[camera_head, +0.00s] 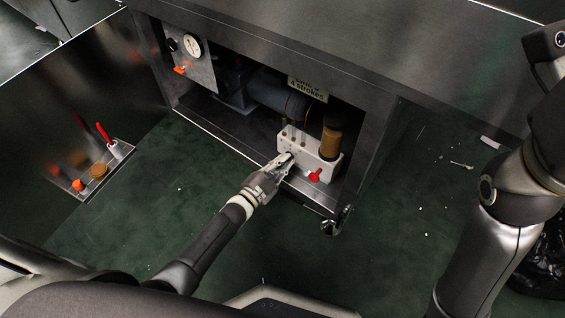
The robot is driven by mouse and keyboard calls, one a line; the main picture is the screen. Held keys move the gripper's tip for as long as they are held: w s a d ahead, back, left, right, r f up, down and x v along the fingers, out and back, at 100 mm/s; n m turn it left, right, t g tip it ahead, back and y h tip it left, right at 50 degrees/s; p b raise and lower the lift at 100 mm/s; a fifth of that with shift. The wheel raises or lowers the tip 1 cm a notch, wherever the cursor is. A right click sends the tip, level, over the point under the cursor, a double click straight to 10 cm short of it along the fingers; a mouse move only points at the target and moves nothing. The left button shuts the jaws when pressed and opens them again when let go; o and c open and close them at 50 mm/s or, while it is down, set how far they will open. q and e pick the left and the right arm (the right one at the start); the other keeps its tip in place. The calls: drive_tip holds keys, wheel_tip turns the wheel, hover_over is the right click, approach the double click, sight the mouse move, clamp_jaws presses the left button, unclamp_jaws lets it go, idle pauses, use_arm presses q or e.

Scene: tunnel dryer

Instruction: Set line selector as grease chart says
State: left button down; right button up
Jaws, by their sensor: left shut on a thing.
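A white grease block (322,165) with a brown cylinder (330,143) stands inside the open bay under the steel housing. My left gripper (285,161) reaches in from the front and is shut at the left of the block's front face, on what looks like the line selector; its fingers hide most of it, so its setting cannot be read. My right gripper is out of view.
A pressure gauge (192,45) and an orange part sit on a panel at the bay's left. A tray (125,150) with a red-handled tool lies on the left. The green floor is mostly clear.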

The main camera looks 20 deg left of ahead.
use_arm(q)
drive_tip(key=c, duration=1.6)
unclamp_jaws()
drive_tip(key=shift+o, duration=0.2)
drive_tip(key=shift+s, duration=0.1)
drive_tip(key=v, duration=1.2)
